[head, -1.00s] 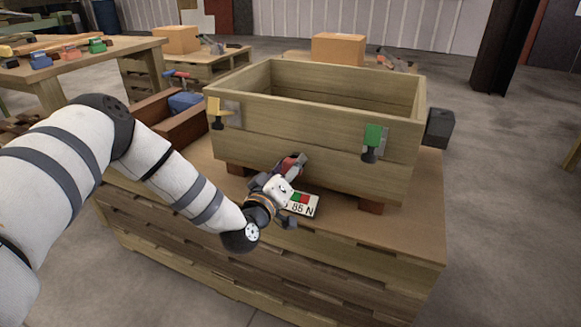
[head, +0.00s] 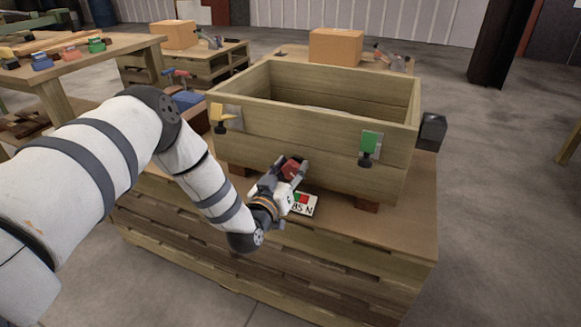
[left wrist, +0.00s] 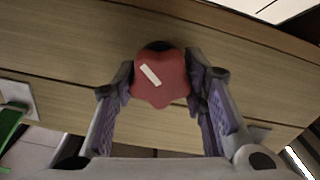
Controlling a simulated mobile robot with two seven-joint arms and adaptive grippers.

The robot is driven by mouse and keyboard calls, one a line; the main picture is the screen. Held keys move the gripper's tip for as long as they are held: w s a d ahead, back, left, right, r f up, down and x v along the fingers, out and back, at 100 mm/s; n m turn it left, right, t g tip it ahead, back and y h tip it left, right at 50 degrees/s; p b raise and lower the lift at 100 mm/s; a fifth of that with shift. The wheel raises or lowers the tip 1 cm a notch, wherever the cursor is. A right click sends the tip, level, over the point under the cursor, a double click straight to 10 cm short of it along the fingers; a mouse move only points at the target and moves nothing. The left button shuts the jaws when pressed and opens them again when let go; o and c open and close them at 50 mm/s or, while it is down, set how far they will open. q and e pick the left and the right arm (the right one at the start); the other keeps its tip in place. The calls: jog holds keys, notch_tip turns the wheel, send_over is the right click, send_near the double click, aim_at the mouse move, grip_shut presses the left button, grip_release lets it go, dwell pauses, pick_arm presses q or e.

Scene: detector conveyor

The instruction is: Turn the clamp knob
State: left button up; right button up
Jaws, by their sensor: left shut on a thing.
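The clamp knob (head: 291,169) is red and lobed, on the front of the wooden crate (head: 330,152). In the left wrist view the knob (left wrist: 161,79) carries a white stripe that slants from upper left to lower right. My left gripper (head: 287,174) is shut on the knob. In the left wrist view one finger lies on each side of it. Below the knob lies a readout plate (head: 302,204) with red and green patches; its text reads "85 N", partly hidden by my gripper. My right gripper is out of view.
A yellow clamp (head: 221,117) and a green clamp (head: 369,146) sit on the crate front, left and right. The crate stands on wooden feet on a pallet-stack bench (head: 405,228). A dark box (head: 432,131) projects from its right side.

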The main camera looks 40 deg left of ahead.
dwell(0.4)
pick_arm(q)
jog(key=o, duration=1.2)
jog(key=v, duration=1.2)
